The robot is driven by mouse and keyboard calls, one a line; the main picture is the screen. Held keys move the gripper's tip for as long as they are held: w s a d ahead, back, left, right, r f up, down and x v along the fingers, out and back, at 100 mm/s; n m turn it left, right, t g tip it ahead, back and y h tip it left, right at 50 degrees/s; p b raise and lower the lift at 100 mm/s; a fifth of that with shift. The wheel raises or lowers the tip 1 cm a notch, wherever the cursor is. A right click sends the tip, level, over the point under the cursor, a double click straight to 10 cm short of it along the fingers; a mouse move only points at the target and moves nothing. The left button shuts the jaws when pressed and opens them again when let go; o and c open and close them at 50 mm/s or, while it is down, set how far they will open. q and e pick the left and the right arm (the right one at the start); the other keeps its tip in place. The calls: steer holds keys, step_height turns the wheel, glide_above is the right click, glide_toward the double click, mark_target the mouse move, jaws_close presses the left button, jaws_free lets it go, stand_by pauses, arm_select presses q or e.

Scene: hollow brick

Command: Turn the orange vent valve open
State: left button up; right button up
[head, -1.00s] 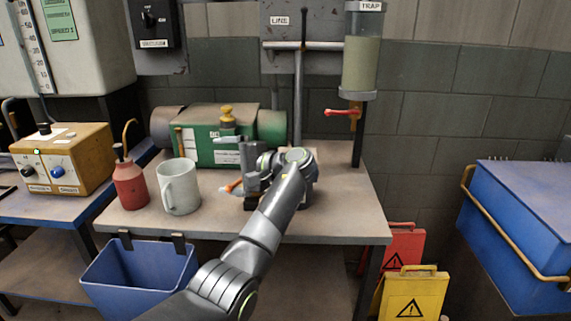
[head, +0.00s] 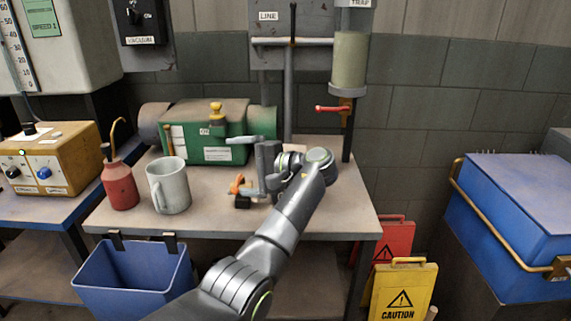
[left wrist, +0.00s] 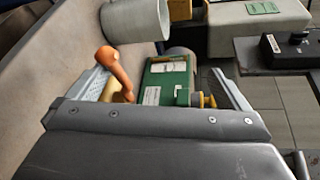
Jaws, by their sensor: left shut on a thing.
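The orange vent valve (head: 237,185) shows as a small orange handle low on the bench top, in front of the green pump. In the left wrist view its orange lever (left wrist: 116,70) stands beside the left-hand finger, with a rounded knob end. My left gripper (head: 243,165) is at the valve, shut on it, with its fingers still some way apart. In the wrist view the gripper (left wrist: 160,92) partly hides the valve's base, so the exact contact cannot be seen. My right gripper is not in view.
A grey mug (head: 170,188) and a red oil can (head: 120,186) stand left of the gripper. The green pump (head: 222,152) is behind. A red lever (head: 333,108) hangs under the trap. A blue bin (head: 135,275) hangs at the bench front. The bench's right end is clear.

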arm_select(q)
steer(key=shift+s+d+r, duration=0.25)
steer(key=shift+d+r, duration=0.5)
steer(key=shift+r, duration=0.2)
steer(key=s+d+r, duration=0.2)
steer(key=shift+s+d, duration=0.3)
steer(key=shift+d, duration=0.1)
steer(key=c, duration=1.1)
steer(key=v, duration=0.2)
steer(key=f+v, duration=0.1)
steer(key=v, duration=0.4)
steer(key=shift+w+d+f, duration=0.2)
steer(key=shift+d, duration=0.2)
